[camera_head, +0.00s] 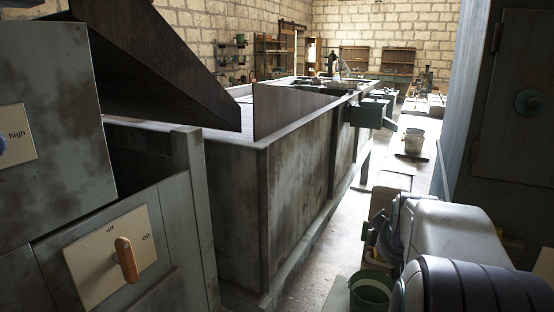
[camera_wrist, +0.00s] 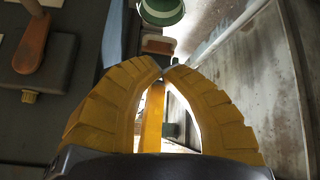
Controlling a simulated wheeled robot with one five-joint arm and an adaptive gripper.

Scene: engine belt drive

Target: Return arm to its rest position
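My gripper (camera_wrist: 163,73) fills the wrist view with two ribbed yellow fingers. Their tips meet or nearly meet, and I see nothing pinched at the tips. An orange upright strip (camera_wrist: 153,115) shows in the gap between the fingers; I cannot tell what it belongs to. In the head view my arm (camera_head: 450,240), white with dark bands, reaches in at the lower right. The gripper itself cannot be made out clearly there.
A grey machine at left carries an off/on panel (camera_head: 110,257) with an orange-brown handle (camera_head: 126,260), and a panel marked high (camera_head: 18,134). A long metal tank (camera_head: 300,170) runs back. A green bucket (camera_head: 370,290) stands near my arm. A grey cabinet (camera_head: 510,130) stands at right.

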